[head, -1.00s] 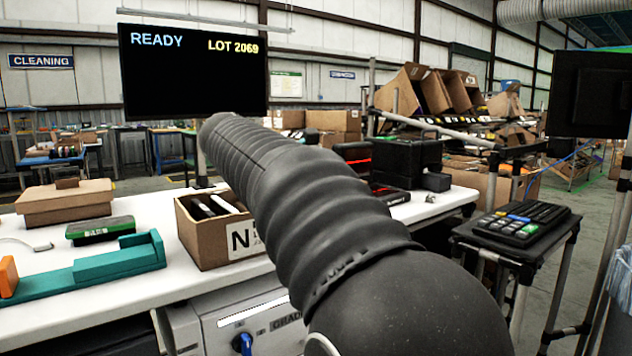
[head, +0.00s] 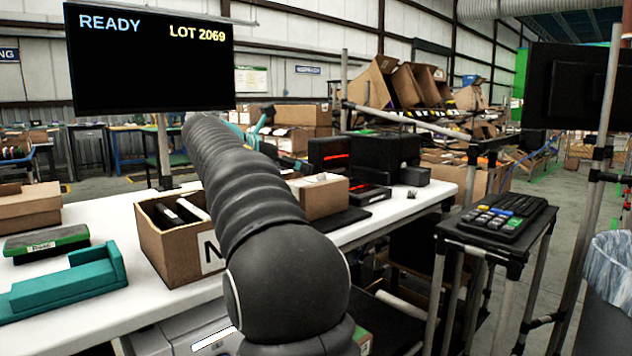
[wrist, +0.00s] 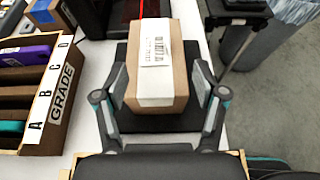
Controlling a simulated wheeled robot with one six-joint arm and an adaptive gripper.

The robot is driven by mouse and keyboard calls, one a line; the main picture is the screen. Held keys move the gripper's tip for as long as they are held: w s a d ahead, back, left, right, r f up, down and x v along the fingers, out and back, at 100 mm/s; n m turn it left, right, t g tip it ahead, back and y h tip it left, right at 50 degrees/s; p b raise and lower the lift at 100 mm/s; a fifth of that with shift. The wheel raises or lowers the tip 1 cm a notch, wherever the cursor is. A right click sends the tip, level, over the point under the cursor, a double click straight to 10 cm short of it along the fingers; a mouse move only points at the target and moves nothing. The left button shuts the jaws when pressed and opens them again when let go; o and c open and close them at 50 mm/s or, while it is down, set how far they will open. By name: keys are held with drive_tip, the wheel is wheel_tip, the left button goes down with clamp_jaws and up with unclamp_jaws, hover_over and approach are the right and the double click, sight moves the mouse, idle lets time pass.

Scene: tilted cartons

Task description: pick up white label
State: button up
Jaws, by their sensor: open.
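The white label (wrist: 155,85) shows in the wrist view, with dark barcode print near its far end. It lies on a small brown carton (wrist: 184,70), which stands on a dark mat. My gripper (wrist: 158,82) is open, with one finger on each side of the carton. The fingers look apart from it, though exact contact is hard to tell. In the head view a brown carton (head: 326,200) shows on the white bench, partly behind my arm. The label and my gripper cannot be made out there.
A carton box of dark and white items (head: 160,245) stands left of my arm. A grading rack (wrist: 35,100) is at the left in the wrist view. Black devices (head: 385,160) stand behind the carton. A keyboard stand (head: 495,230) and a bin (head: 604,290) are at the right.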

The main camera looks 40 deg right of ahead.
sight(313, 179)
drive_tip(key=shift+w+x, duration=0.2)
drive_tip(key=shift+x, duration=1.65)
drive_tip(key=shift+w+x, duration=0.2)
drive_tip(key=shift+x, duration=1.65)
drive_tip(key=shift+r, duration=0.1)
drive_tip(key=shift+c, duration=0.3)
drive_tip(key=c, duration=0.8)
